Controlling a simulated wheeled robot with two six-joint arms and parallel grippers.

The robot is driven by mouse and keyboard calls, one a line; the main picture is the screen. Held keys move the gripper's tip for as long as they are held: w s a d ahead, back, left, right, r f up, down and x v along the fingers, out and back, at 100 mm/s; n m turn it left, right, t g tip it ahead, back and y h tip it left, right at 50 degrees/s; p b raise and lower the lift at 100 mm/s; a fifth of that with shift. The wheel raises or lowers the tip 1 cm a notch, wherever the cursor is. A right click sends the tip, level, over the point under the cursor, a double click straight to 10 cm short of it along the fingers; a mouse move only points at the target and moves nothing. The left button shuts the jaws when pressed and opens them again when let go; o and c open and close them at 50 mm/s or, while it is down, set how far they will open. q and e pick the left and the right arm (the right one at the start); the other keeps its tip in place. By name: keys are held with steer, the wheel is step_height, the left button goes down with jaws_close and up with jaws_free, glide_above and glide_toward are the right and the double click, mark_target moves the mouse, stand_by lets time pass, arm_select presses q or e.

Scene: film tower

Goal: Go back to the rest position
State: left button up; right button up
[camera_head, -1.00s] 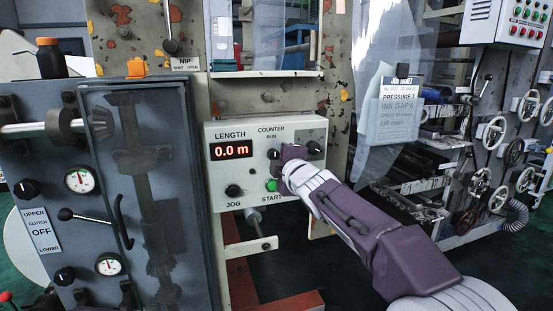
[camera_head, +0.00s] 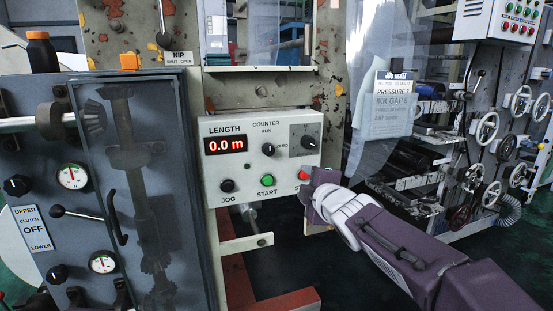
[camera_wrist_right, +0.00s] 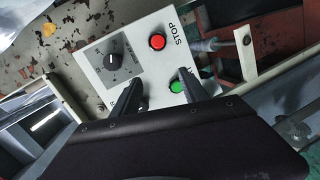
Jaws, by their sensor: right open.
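My right gripper (camera_head: 314,192) is at the lower right corner of the control box (camera_head: 225,168), just below the red button (camera_head: 304,175). It overlaps the box's edge in the picture. The right wrist view shows its two dark fingers apart with nothing between them (camera_wrist_right: 158,84). The control box lies beyond them there, with the red STOP button (camera_wrist_right: 157,41) and the green button (camera_wrist_right: 176,86). Whether a finger touches the box cannot be told. My right arm comes in from the lower right. My left gripper is not in view.
A grey cabinet (camera_head: 180,105) with gauges and a clutch label stands at left, with an orange-capped dark bottle (camera_head: 40,52) on top. The length display (camera_head: 226,144) reads 0.0 m.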

steer(key=s+d+f+m+g+h, duration=0.1)
steer(key=s+d+f+m+g, duration=0.15)
steer(key=f, duration=0.55)
steer(key=s+d+f+m+g+h, duration=0.15)
steer(key=d+f, duration=0.25)
steer(key=f, duration=0.4)
steer(key=s+d+f+m+g, duration=0.3)
steer(key=s+f+m+g, duration=0.85)
steer(key=s+f, duration=1.1)
arm_select(q)
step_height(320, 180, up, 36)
steer(key=p, duration=3.5)
steer(key=shift+p, duration=0.4)
arm_select(e)
step_height(320, 180, up, 38)
steer(key=s+m+t, duration=0.1)
steer(key=m, duration=0.2)
steer(key=shift+s+f, duration=0.15)
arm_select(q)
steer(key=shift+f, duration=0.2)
arm_select(e)
steer(key=shift+a+f, duration=0.1)
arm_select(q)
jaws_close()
